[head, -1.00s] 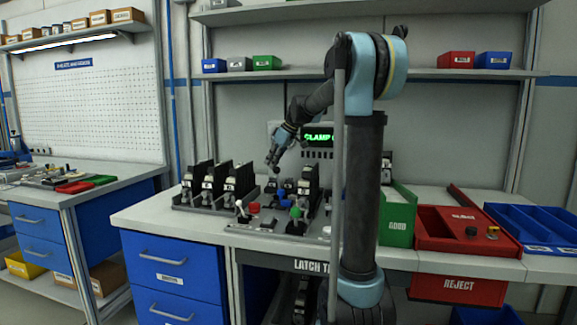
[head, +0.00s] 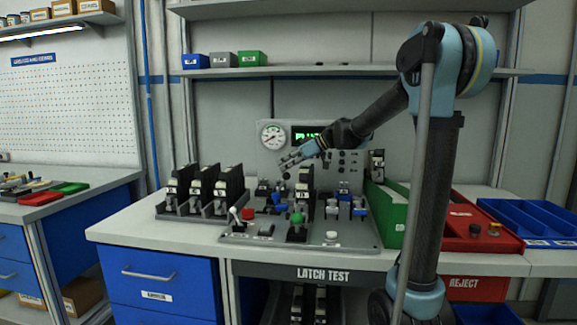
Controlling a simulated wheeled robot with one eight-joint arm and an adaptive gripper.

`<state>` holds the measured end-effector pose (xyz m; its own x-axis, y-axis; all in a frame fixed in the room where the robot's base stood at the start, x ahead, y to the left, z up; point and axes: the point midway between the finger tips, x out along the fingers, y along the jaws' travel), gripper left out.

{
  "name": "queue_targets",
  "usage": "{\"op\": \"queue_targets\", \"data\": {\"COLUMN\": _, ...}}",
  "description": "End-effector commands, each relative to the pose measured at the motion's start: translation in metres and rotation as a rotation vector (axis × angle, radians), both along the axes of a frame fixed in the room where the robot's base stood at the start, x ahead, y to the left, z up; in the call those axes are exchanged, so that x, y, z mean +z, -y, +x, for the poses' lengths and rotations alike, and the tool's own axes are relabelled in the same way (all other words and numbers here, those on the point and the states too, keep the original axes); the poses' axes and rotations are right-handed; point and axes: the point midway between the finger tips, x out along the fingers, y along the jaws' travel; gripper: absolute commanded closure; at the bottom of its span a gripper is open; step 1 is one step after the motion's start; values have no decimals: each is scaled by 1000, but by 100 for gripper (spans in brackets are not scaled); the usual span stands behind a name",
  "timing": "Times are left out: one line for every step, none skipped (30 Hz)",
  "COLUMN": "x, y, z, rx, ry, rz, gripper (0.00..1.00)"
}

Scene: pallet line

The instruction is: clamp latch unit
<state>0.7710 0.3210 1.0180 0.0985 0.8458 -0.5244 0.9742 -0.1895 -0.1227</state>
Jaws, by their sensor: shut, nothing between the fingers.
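My gripper (head: 284,167) is shut and empty. It hangs in the air above the test fixture (head: 262,238), just left of the top of a dark latch unit with a pale top (head: 305,180). That unit stands upright on the fixture, behind a green-knobbed lever (head: 296,218). I cannot tell whether it is clamped. Blue-tipped clamp parts (head: 331,208) are to its right, and more blue and dark parts (head: 264,190) are to its left. A lever with a pale knob (head: 234,212) and a red button (head: 248,213) are at the fixture's left.
A rack of several latch units (head: 200,190) stands left of the fixture. A gauge (head: 272,136) and a green-lit display (head: 306,134), partly hidden by my arm, are behind. A green bin (head: 391,215) and a red reject box (head: 474,235) lie right.

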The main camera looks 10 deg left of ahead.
Motion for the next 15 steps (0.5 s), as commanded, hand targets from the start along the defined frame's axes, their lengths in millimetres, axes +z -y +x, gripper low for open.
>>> {"op": "queue_targets", "data": {"x": -1, "y": -1, "z": -1, "rx": 4, "ry": 0, "rz": -1, "gripper": 100}}
{"op": "queue_targets", "data": {"x": -1, "y": -1, "z": -2, "rx": 5, "ry": 0, "rz": 0, "gripper": 100}}
{"op": "queue_targets", "data": {"x": -1, "y": -1, "z": -2, "rx": 7, "ry": 0, "rz": 0, "gripper": 100}}
{"op": "queue_targets", "data": {"x": -2, "y": -1, "z": -3, "rx": 8, "ry": 0, "rz": -1, "gripper": 100}}
{"op": "queue_targets", "data": {"x": -2, "y": -2, "z": -3, "rx": 10, "ry": 0, "rz": -1, "gripper": 100}}
{"op": "queue_targets", "data": {"x": -2, "y": -2, "z": -4, "rx": 10, "ry": 1, "rz": -1, "gripper": 100}}
{"op": "queue_targets", "data": {"x": -2, "y": -2, "z": -4, "rx": 11, "ry": 0, "rz": -2, "gripper": 100}}
{"op": "queue_targets", "data": {"x": -3, "y": -2, "z": -4, "rx": 12, "ry": 0, "rz": -2, "gripper": 100}}
{"op": "queue_targets", "data": {"x": -3, "y": -2, "z": -4, "rx": 12, "ry": 0, "rz": -2, "gripper": 100}}
{"op": "queue_targets", "data": {"x": -3, "y": -2, "z": -4, "rx": 12, "ry": 0, "rz": -2, "gripper": 100}}
{"op": "queue_targets", "data": {"x": -3, "y": -2, "z": -5, "rx": 13, "ry": 0, "rz": -3, "gripper": 100}}
{"op": "queue_targets", "data": {"x": -3, "y": -2, "z": -5, "rx": 13, "ry": 0, "rz": -3, "gripper": 100}}
{"op": "queue_targets", "data": {"x": -3, "y": -2, "z": -5, "rx": 13, "ry": 0, "rz": -3, "gripper": 100}}
{"op": "queue_targets", "data": {"x": -3, "y": -2, "z": -5, "rx": 13, "ry": 0, "rz": -3, "gripper": 100}}
{"op": "queue_targets", "data": {"x": -3, "y": -2, "z": -5, "rx": 13, "ry": 0, "rz": -4, "gripper": 100}}
